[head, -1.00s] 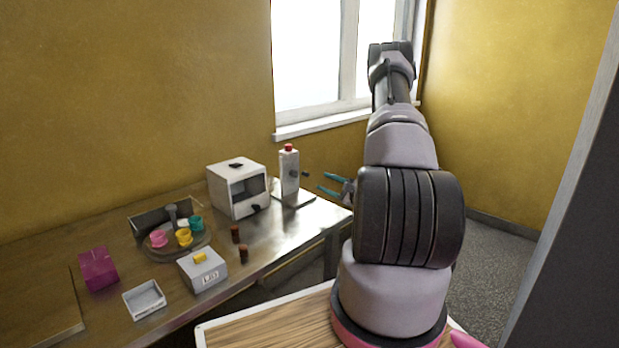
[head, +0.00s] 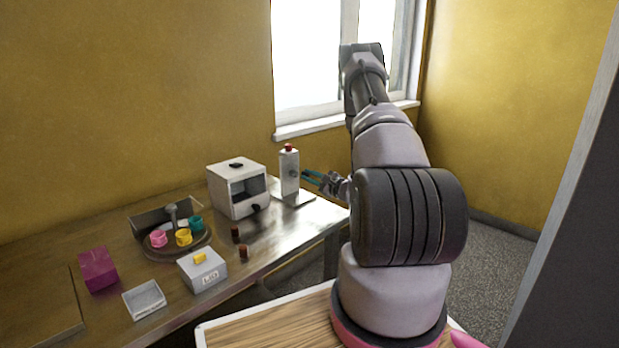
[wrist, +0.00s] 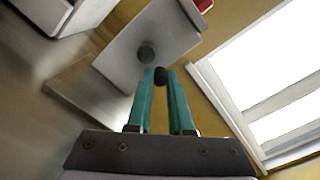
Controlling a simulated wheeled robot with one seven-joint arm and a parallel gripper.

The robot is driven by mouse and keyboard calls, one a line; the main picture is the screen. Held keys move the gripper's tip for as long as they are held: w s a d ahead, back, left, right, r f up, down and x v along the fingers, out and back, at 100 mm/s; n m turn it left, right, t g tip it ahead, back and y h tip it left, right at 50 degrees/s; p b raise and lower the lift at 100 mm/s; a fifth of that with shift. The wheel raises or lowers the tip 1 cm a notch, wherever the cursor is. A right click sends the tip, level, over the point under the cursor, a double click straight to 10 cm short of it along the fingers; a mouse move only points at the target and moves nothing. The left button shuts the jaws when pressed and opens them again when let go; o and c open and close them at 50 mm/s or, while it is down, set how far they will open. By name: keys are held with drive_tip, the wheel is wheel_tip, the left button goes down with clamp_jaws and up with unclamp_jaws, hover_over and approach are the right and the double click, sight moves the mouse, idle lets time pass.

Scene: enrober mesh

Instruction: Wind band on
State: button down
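A white upright post (head: 290,175) with a red cap (head: 288,147) stands on a flat plate at the far right end of the bench. In the wrist view its pale face (wrist: 125,50) carries a dark round hub (wrist: 146,53). A dark crank knob (wrist: 161,75) stands out near that hub. My gripper (head: 306,175) has teal fingers and reaches the post from the right. In the wrist view my gripper (wrist: 160,80) has its fingertips on both sides of the knob, which fills the gap. No band can be made out.
A white open-fronted box (head: 225,203) stands left of the post. A window is behind.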

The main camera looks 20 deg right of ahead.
sight(294, 183)
drive_tip(key=shift+m, duration=0.3)
drive_tip(key=m, duration=0.1)
drive_tip(key=f+m, duration=0.1)
drive_tip(key=m, duration=0.3)
drive_tip(key=shift+s+a+f, duration=0.1)
drive_tip(key=shift+a+f, duration=0.05)
drive_tip(key=shift+f, duration=0.1)
drive_tip(key=m, duration=0.4)
drive_tip(key=f+m, duration=0.1)
drive_tip(key=shift+s+a+m, duration=0.2)
drive_tip(key=shift+a+m, duration=0.2)
drive_tip(key=m, duration=0.2)
drive_tip(key=a+m, duration=0.1)
drive_tip(key=m, duration=0.3)
drive_tip(key=shift+s+a+f, duration=0.2)
drive_tip(key=shift+s, duration=0.05)
drive_tip(key=m, duration=0.2)
drive_tip(key=a+m, duration=0.1)
drive_tip(key=m, duration=0.3)
drive_tip(key=shift+s+a+r, duration=0.15)
drive_tip(key=shift+s+a, duration=0.05)
drive_tip(key=shift+s, duration=0.05)
drive_tip(key=shift+m, duration=0.3)
drive_tip(key=c, duration=0.8)
unclamp_jaws()
drive_tip(key=shift+r, duration=0.1)
